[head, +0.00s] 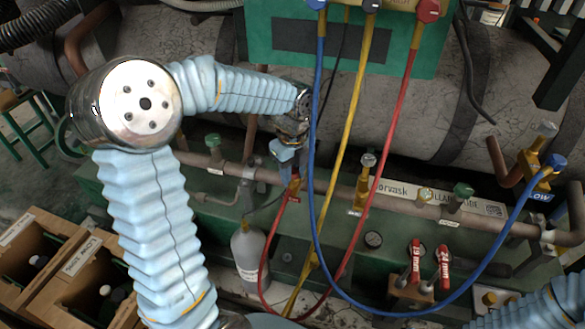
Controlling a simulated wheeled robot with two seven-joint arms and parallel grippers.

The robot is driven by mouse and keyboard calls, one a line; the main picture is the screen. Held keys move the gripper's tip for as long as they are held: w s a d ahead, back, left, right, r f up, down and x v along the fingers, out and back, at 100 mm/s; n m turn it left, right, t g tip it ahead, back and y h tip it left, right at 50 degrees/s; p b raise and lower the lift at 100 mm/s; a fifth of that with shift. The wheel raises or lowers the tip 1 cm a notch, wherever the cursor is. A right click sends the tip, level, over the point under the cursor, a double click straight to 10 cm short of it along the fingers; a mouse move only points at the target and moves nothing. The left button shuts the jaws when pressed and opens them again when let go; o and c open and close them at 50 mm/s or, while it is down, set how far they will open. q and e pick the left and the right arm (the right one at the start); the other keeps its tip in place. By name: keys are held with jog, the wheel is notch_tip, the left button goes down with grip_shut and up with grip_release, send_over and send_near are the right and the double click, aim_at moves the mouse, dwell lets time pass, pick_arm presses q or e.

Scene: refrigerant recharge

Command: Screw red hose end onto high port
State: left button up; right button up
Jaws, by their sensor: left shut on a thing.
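My left gripper (288,165) is above the horizontal pipe near the picture's middle. It is shut on the red hose end (294,184), which has a reddish-brass fitting. The red hose (391,140) runs from the red knob fitting on the green panel down in a loop and back up to my gripper. The high port is hard to pick out; my wrist and the blue hose partly cover the pipe there, so I cannot tell whether the hose end touches it. My right gripper is not in view.
The blue hose (440,308) ends at the port marked LOW (540,190) on the right. The yellow hose (352,110) hangs beside it. A brass valve (364,185) stands on the pipe right of my gripper.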

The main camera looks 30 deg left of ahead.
pick_arm(q)
jog(key=shift+m, duration=0.5)
jog(key=shift+r+m+p, duration=0.1)
jog(key=shift+m+p, duration=0.4)
jog(key=shift+p, duration=0.05)
jog(key=shift+m+p, duration=0.35)
jog(key=shift+m, duration=0.95)
